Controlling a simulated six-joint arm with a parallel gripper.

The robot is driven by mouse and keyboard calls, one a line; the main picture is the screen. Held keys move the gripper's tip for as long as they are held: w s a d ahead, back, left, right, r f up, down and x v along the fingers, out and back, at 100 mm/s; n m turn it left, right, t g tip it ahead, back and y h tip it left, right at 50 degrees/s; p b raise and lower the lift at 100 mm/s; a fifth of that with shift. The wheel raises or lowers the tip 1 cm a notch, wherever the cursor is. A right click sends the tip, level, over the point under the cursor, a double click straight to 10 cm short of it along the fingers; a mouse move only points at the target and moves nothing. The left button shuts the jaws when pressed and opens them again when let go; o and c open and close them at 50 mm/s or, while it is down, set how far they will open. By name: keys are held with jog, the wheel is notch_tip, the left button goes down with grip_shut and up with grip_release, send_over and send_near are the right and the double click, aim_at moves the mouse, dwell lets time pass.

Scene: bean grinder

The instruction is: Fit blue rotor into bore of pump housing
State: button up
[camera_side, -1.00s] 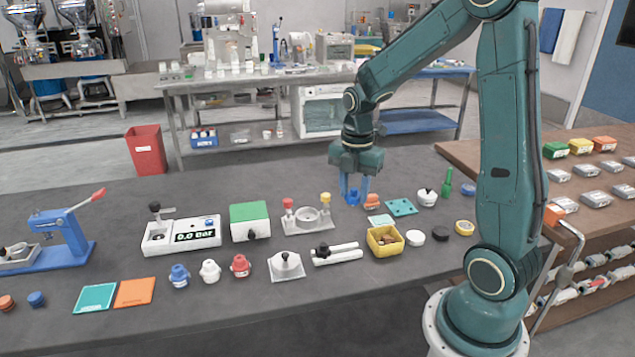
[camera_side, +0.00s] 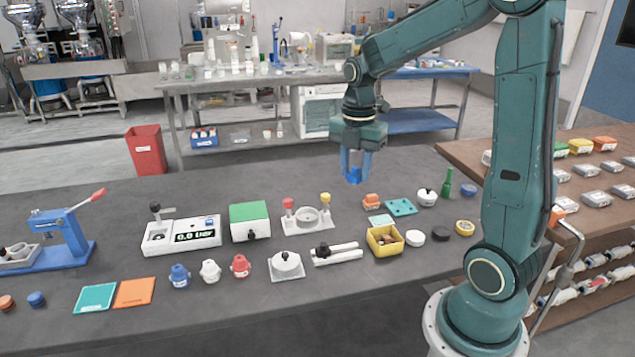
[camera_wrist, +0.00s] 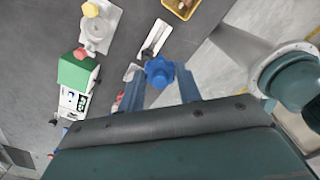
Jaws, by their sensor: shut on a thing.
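My gripper (camera_side: 355,174) is shut on the blue rotor (camera_side: 353,175) and holds it in the air above the back of the dark table. In the wrist view the rotor (camera_wrist: 159,71) is a blue lobed piece between my two blue fingers (camera_wrist: 162,82). The pump housing (camera_side: 308,217) is a light plate with a round bore, with a red knob and a yellow knob at its back. It stands on the table to the left of and below my gripper. In the wrist view the housing (camera_wrist: 97,27) is at the upper left. The rotor is apart from it.
A green-topped box (camera_side: 249,221) stands left of the housing, beside a pressure display unit (camera_side: 182,235). A white slotted part with a black knob (camera_side: 336,254) lies in front. A yellow bin (camera_side: 384,241) and an orange part (camera_side: 371,201) are to the right. The table behind the housing is clear.

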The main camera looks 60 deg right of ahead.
jog(key=shift+w+d+f, duration=0.2)
jog(key=shift+w+f, duration=0.05)
jog(key=shift+w, duration=0.25)
jog(key=w+d+f, duration=0.2)
jog(key=w+f, duration=0.4)
jog(key=w, duration=0.1)
jog(key=w+d+f, duration=0.3)
jog(key=w+f, duration=0.3)
jog(key=w, duration=0.2)
jog(key=shift+f, duration=0.15)
jog(key=shift+f, duration=2.5)
jog(key=shift+f, duration=0.45)
